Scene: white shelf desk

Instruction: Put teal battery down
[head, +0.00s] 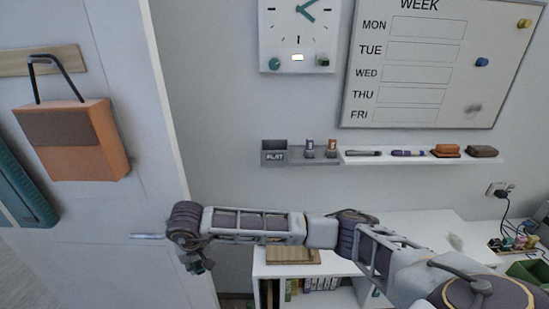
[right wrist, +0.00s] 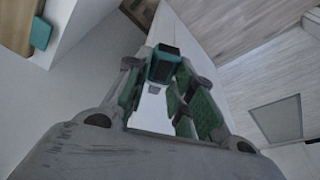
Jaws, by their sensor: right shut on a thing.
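The teal battery (right wrist: 163,67), with a dark end, sits between the fingers of my right gripper (right wrist: 165,95) in the right wrist view. The gripper is shut on it. In the head view my right gripper (head: 199,263) hangs at the lower left, below the wall shelf and in front of the white side panel. I cannot clearly make out the battery there. My left gripper is not in view.
A grey box marked "FLAT" (head: 274,154) and a holder with two small upright batteries (head: 320,150) stand at the left of the wall shelf (head: 400,159). Markers and erasers lie to their right. A clock (head: 298,37) hangs above. An orange bag (head: 78,140) hangs at left.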

